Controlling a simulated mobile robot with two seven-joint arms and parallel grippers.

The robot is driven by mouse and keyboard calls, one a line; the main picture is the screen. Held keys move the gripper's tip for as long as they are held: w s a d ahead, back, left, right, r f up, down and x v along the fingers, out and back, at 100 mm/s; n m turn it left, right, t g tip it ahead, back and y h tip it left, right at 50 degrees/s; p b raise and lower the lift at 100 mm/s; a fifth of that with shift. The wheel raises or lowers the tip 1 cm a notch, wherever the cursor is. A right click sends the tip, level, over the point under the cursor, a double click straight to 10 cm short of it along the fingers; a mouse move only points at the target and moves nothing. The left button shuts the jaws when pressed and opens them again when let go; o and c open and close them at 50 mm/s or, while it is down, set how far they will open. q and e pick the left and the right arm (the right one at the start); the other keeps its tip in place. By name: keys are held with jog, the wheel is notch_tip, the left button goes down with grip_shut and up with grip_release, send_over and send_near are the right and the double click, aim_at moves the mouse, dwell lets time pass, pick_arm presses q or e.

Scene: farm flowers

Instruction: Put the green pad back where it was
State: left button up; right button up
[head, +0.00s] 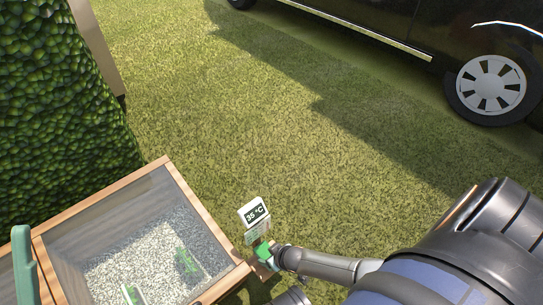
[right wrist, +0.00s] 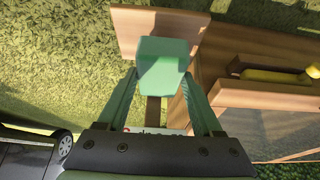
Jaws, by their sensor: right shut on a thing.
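The green pad (right wrist: 162,68) is a small block with rounded edges, held between the two fingers of my right gripper (right wrist: 160,82) in the right wrist view. In the head view my right gripper (head: 271,258) is low in the middle, just right of the wooden box's corner. The bright green pad (head: 263,251) shows at its tip. It is close to the post under a white display (head: 254,212) reading 35 °C; I cannot tell whether they touch. My left gripper is not in view.
A wooden box (head: 187,190) with a clear cover and pale gravel stands at the lower left. A green upright piece (head: 24,268) is at its left. A hedge (head: 60,95) stands behind. Open grass fills the middle. A black car (head: 440,40) is at the upper right.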

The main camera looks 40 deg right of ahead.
jog(key=f+b, duration=0.3)
jog(key=shift+w+d+f, duration=0.2)
jog(key=shift+f+b, duration=0.25)
jog(key=shift+b, duration=0.2)
jog(key=shift+r, duration=0.1)
jog(key=shift+f, duration=0.2)
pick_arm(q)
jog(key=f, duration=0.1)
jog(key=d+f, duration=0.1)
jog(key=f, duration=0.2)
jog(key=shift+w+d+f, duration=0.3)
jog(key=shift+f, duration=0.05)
pick_arm(e)
jog(key=o, duration=1.2)
jog(key=shift+r, duration=0.1)
